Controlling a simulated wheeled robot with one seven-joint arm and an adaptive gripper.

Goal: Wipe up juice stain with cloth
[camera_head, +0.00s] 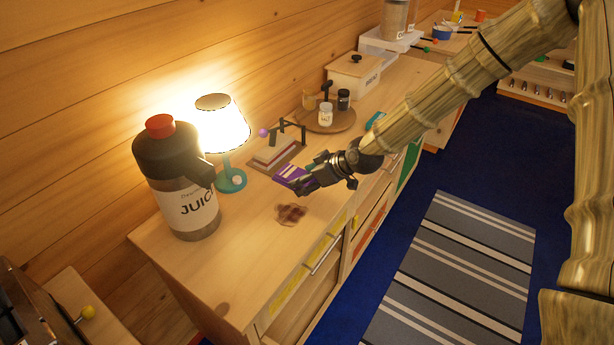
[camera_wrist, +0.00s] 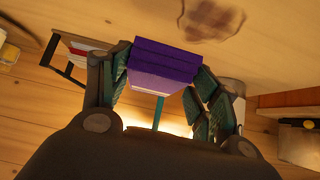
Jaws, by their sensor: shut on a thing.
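A dark reddish-brown juice stain (camera_head: 291,214) lies on the wooden counter (camera_head: 252,262), in front of the juice jug; it also shows at the top of the wrist view (camera_wrist: 211,20). My gripper (camera_head: 309,181) is shut on a purple folded cloth (camera_head: 290,176), just behind and to the right of the stain. In the wrist view the cloth (camera_wrist: 164,66) sits between the two fingers, with its flat purple face showing. The cloth appears apart from the stain. I cannot tell whether the cloth touches the counter.
A large juice jug (camera_head: 180,188) with a red cap and a lit lamp (camera_head: 222,132) stand left of the stain. A napkin holder (camera_head: 276,150), a round tray (camera_head: 325,121) with shakers and a bread box (camera_head: 352,75) stand behind. The counter's front left is clear.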

